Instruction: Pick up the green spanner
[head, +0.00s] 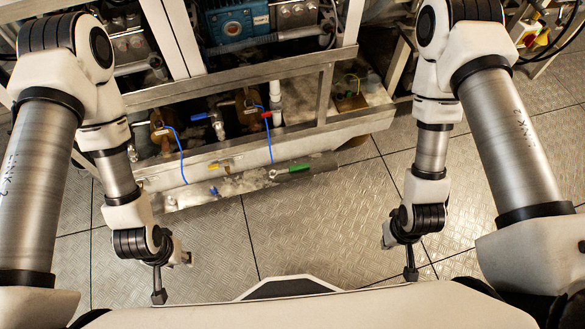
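The green spanner (291,170) lies on a pale ledge (240,183) at the foot of the machine. It has a green handle on the right and a metal ring end on the left. My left gripper (172,277) is over the floor, below and left of the spanner in the picture, well apart from it. Its two fingers look spread, with nothing between them. My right gripper (399,259) is over the floor to the right, also apart from the spanner. Its fingers look spread and empty.
The machine's metal frame (325,90) stands behind the ledge. Valves with a red handle (265,114) and a yellow handle (219,165) sit close by. Blue cords (269,145) hang near the ledge. The floor (310,230) in front is clear.

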